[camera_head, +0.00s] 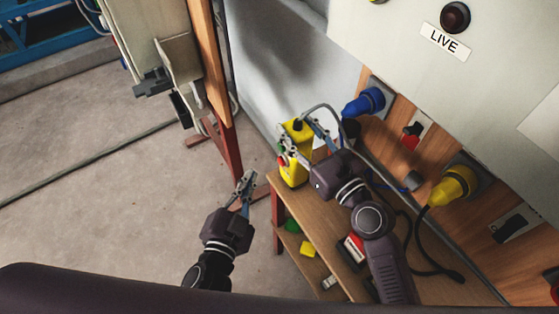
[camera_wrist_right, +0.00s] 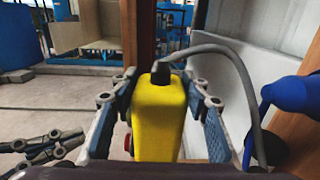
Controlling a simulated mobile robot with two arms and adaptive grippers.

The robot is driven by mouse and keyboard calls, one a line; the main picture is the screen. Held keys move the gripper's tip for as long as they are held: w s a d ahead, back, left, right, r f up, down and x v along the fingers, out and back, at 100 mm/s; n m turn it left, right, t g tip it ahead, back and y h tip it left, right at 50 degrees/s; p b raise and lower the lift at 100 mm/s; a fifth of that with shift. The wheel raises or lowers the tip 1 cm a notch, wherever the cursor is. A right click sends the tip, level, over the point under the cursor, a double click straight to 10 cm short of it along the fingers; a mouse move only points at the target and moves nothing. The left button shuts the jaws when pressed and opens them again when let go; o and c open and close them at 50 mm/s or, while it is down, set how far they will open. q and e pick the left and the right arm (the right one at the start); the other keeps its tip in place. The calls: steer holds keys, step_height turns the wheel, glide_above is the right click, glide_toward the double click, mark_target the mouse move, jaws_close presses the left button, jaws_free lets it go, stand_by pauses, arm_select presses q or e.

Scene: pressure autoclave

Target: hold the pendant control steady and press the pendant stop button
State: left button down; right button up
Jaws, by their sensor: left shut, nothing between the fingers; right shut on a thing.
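The yellow pendant control (camera_head: 294,174) stands upright at the far end of the wooden shelf, with a grey cable leaving its top. My right gripper (camera_head: 301,142) is shut on it, with one finger on each side. In the right wrist view the pendant (camera_wrist_right: 158,120) sits between both blue-padded fingers. A red button (camera_head: 281,160) shows on the pendant's left-facing side; it is partly visible in the right wrist view (camera_wrist_right: 128,143). My left gripper (camera_head: 243,188) is shut and empty, left of the pendant and apart from it. Its fingers also show at lower left in the right wrist view (camera_wrist_right: 42,147).
The wooden shelf (camera_head: 330,222) carries my right forearm above it. A blue plug (camera_head: 364,103) and a yellow plug (camera_head: 455,185) stick out of the panel at right. A red-brown post (camera_head: 229,160) stands behind my left gripper. Floor at left is clear.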

stand_by(0.3)
steer(key=o, duration=1.6)
